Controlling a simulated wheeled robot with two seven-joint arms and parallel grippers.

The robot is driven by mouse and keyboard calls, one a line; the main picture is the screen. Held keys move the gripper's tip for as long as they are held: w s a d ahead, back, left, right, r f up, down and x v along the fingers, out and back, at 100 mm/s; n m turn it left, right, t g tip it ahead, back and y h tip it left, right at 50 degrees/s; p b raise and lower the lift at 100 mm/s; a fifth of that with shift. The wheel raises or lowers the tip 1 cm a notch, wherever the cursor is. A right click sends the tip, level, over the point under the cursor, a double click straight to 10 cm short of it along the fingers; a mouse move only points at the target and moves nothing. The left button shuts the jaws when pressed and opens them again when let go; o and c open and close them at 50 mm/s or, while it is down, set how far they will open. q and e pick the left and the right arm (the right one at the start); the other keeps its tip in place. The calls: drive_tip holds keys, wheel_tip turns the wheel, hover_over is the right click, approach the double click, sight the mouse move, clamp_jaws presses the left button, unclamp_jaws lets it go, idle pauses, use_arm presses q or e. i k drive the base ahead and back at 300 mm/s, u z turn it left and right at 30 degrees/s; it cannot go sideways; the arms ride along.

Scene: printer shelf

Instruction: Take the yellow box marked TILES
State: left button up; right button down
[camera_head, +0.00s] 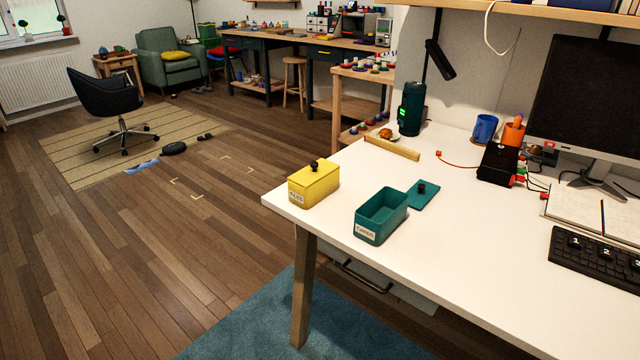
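The yellow box (313,189) stands at the near left corner of the white desk. Its yellow lid is on and has a round black knob on top. A white label with small dark lettering is on its front; the lettering is too small to read surely. Neither of my grippers shows in the head view.
An open teal box (367,231) with a label stands right of the yellow box on the white desk (460,240). Its teal lid (423,194) with a dark knob lies beside it. Wood floor lies left.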

sight(305, 198)
drive_tip(key=u, duration=1.6)
drive_tip(key=i, duration=1.3)
drive_tip(key=z, duration=2.7)
drive_tip(key=i, duration=0.35)
drive_tip(key=z, duration=0.2)
